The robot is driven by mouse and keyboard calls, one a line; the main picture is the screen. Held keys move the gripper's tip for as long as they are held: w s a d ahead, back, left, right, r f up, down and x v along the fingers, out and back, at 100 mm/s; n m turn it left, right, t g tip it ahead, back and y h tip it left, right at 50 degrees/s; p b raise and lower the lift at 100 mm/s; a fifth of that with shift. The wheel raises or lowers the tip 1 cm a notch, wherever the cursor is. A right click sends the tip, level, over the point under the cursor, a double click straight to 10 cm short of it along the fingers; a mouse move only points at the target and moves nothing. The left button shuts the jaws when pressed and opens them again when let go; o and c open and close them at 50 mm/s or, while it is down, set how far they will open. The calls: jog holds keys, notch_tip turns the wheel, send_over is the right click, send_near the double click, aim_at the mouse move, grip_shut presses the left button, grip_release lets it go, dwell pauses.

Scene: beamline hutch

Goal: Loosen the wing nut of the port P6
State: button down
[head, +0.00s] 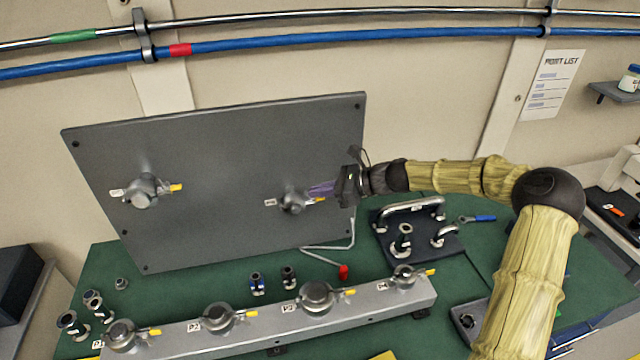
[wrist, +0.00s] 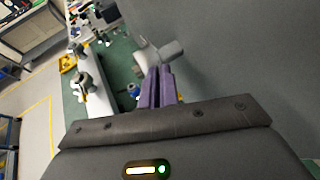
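A grey upright panel (head: 220,150) carries two clamped ports. The right port (head: 293,201) has a small white label (head: 270,202), too small to read, and a yellow wing nut (head: 319,200) on its right side. The left port (head: 145,191) also has a yellow wing nut (head: 175,187). My gripper (head: 310,189) is at the right port, its purple fingers just above the yellow wing nut. In the wrist view the fingers (wrist: 157,86) lie together, with nothing visible between them. A bit of yellow (wrist: 181,98) shows just right of them, partly hidden. Whether they touch it I cannot tell.
A grey manifold (head: 385,307) with several clamped, yellow-winged ports stands along the front of the green bench. A bent rod with a red end (head: 343,272) lies below the panel. A dark tray (head: 425,250) with metal pipes is to the right. Loose fittings (head: 258,283) stand between.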

jog(key=shift+w+r+n+g+p, duration=0.15)
jog(key=shift+w+n+g+p, duration=0.1)
jog(key=shift+n+g+p, duration=0.9)
jog(key=shift+w+n+g+p, duration=0.15)
jog(key=shift+n+g+p, duration=0.3)
jog(key=shift+n+g, duration=0.6)
jog(key=shift+f, duration=0.2)
jog(key=c, duration=1.6)
grip_release()
jog(key=shift+c, duration=0.2)
jog(key=shift+d, duration=0.15)
jog(key=b+v, duration=0.5)
jog(key=v, duration=1.2)
jog(key=shift+w, duration=0.3)
